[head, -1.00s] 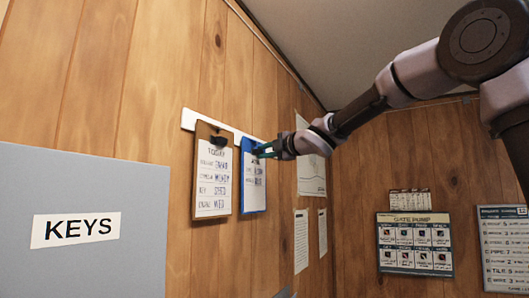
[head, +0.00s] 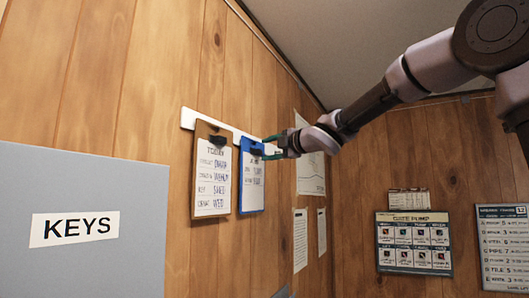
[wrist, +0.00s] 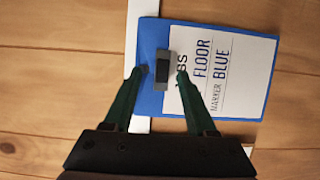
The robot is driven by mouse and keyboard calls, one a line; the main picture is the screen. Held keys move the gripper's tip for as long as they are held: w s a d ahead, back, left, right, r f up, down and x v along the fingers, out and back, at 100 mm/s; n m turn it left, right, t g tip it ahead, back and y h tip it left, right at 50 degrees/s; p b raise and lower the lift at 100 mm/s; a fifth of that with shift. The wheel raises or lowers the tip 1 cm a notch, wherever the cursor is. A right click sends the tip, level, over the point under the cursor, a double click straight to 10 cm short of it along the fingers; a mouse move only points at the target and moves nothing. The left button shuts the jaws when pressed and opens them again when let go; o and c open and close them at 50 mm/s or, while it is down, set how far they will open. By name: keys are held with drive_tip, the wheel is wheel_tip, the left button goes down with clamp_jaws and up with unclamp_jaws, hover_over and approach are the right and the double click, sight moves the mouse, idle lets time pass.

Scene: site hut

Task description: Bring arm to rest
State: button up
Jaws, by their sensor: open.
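My gripper (head: 273,147) is at the end of my arm, which reaches in from the upper right. In the wrist view its two green fingers (wrist: 161,72) are spread, one on each side of the dark clip of the blue clipboard (wrist: 153,100). Nothing is seen held between them. The blue clipboard (head: 251,207) hangs on the wooden wall from a white rail (head: 188,119), with a white handwritten sheet on it. Whether the fingers touch the clip or board cannot be told.
A brown clipboard (head: 198,170) hangs just left of the blue one. A grey box marked KEYS (head: 110,190) is at the lower left. Papers (head: 311,175) are on the wall to the right. Posters, one headed GATE PUMP (head: 413,243), are on the far wall.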

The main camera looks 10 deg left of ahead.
drive_tip(key=v, duration=0.8)
drive_tip(key=shift+s+d+f, duration=0.15)
drive_tip(key=shift+s+d, duration=0.05)
drive_tip(key=s+d+f+m+h, duration=0.1)
drive_tip(key=d+f+m+h, duration=0.3)
drive_tip(key=d+m, duration=0.35)
drive_tip(key=s+d+f+m+t+h, duration=0.1)
drive_tip(key=s+d+f+m+h, duration=0.2)
drive_tip(key=d+m, duration=0.45)
drive_tip(key=d+f+m+h, duration=0.4)
drive_tip(key=d+m+h, duration=0.1)
drive_tip(key=d, duration=0.5)
drive_tip(key=s+d+f+m+g, duration=0.2)
drive_tip(key=s+f+m+g, duration=0.4)
drive_tip(key=s+f+m, duration=0.5)
drive_tip(key=s+f, duration=0.3)
drive_tip(key=s, duration=0.3)
drive_tip(key=shift+d+f+m+y, duration=0.3)
drive_tip(key=shift+f+m+y, duration=0.05)
drive_tip(key=shift+m+y, duration=0.05)
